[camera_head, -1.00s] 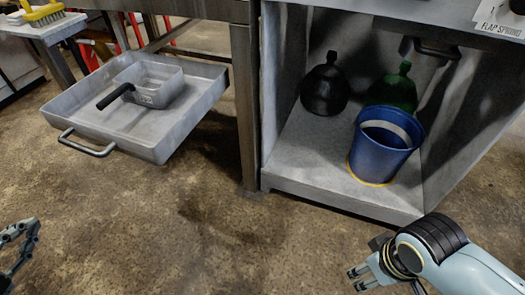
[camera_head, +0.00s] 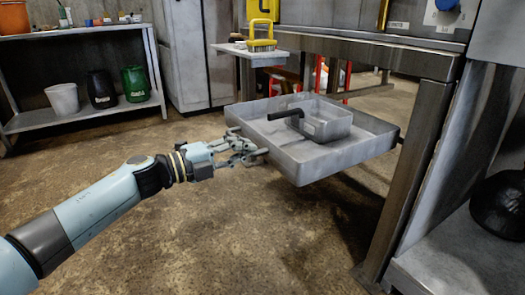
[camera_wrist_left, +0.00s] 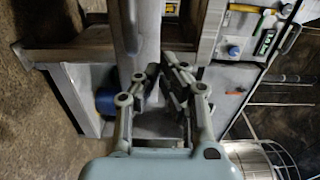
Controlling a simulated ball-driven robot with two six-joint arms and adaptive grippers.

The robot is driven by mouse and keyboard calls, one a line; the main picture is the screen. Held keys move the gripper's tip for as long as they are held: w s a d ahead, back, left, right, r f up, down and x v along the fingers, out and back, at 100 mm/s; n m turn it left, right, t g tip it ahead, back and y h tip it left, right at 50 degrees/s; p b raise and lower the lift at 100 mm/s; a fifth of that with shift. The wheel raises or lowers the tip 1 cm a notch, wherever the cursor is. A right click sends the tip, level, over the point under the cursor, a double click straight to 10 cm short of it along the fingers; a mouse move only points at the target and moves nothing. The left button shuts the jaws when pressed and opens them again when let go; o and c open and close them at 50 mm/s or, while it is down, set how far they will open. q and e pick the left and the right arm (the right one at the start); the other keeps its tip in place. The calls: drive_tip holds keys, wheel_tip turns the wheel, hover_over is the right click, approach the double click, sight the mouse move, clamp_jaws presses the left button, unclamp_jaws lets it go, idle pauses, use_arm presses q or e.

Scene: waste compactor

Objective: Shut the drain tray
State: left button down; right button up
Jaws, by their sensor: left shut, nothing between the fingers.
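The drain tray (camera_head: 350,155) is a shallow grey metal tray, pulled out from under the machine's bench in the head view. A small grey pan with a black handle (camera_head: 322,120) sits inside it. My left gripper (camera_head: 262,150) is at the tray's front side, where the pull handle is; the fingers largely cover that handle. I cannot tell whether they touch it. The left gripper is shut and empty. In the left wrist view its fingers (camera_wrist_left: 163,82) show at the middle. My right gripper is out of view.
A steel bench leg (camera_head: 408,165) stands right of the tray. A small table with a yellow-handled brush (camera_head: 262,38) is behind it. At the left, a shelf (camera_head: 95,112) holds a white bucket and dark and green containers. The floor before the tray is open.

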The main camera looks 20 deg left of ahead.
sight(271, 142)
use_arm(q)
drive_tip(key=x, duration=0.3)
drive_tip(key=shift+f+b, duration=0.2)
drive_tip(key=shift+b, duration=0.2)
drive_tip(key=shift+x, duration=0.8)
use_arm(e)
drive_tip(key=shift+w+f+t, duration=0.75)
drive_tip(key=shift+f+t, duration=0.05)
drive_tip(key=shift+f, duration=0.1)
use_arm(q)
drive_tip(key=shift+r, duration=0.2)
